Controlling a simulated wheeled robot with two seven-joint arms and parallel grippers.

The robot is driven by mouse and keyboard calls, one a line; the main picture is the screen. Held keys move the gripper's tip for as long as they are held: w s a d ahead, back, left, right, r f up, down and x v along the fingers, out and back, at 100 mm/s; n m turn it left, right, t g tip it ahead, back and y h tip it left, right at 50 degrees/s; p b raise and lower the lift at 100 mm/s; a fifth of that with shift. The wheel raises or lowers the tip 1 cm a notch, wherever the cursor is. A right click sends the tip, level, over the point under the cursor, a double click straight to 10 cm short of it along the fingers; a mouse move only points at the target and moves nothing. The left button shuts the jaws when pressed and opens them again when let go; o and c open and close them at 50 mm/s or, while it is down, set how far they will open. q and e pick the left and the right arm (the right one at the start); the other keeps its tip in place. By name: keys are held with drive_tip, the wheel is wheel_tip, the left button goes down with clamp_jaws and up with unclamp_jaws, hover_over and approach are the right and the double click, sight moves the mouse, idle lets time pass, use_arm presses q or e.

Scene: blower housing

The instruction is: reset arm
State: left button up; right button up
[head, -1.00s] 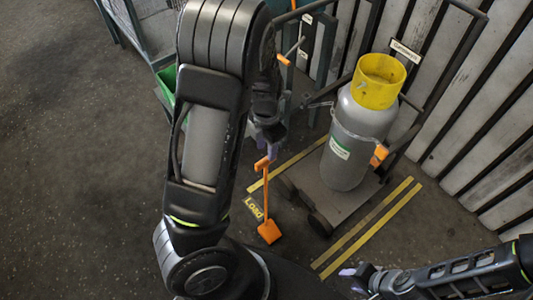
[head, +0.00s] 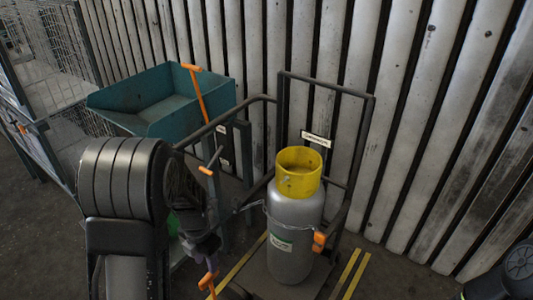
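My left arm comes up from the lower left in the head view, large in the foreground. My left gripper (head: 208,262) points down near the bottom, left of the gas cylinder. An orange handle (head: 208,281) shows right at its fingertips; I cannot tell whether the fingers hold it or it lies beyond them. The finger gap is too small and dark to read. My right gripper is out of view; only a dark part of my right arm shows at the lower right edge.
A grey cylinder (head: 294,235) with a yellow collar (head: 299,172) stands strapped on a hand cart (head: 370,130). A teal bin (head: 165,98) with a long orange-handled tool (head: 197,92) stands behind my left arm. Wire cages (head: 62,50) are at far left. A slatted wall (head: 430,110) closes the back.

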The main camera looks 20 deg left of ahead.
use_arm(q)
drive_tip(key=shift+w+a+m, duration=0.1)
drive_tip(key=shift+w+m, duration=0.15)
drive_tip(key=shift+m, duration=0.55)
drive_tip(key=w+d+f+m+t, duration=0.1)
drive_tip(key=d+f+m+t, duration=0.2)
drive_tip(key=m, duration=0.7)
drive_tip(key=w+d+f+m, duration=0.1)
drive_tip(key=d+f+m, duration=0.4)
drive_tip(key=m, duration=0.6)
drive_tip(key=s+d+f+m+g+h, duration=0.1)
drive_tip(key=s+d+f+m+h, duration=0.1)
drive_tip(key=s+d, duration=0.6)
drive_tip(key=s+d+f+m+g+h+p, duration=0.1)
drive_tip(key=s+d+f+m, duration=0.3)
drive_tip(key=s+d, duration=0.5)
drive_tip(key=shift+f+m+h+p, duration=0.25)
drive_tip(key=shift+m+h, duration=0.35)
drive_tip(key=shift+m, duration=0.5)
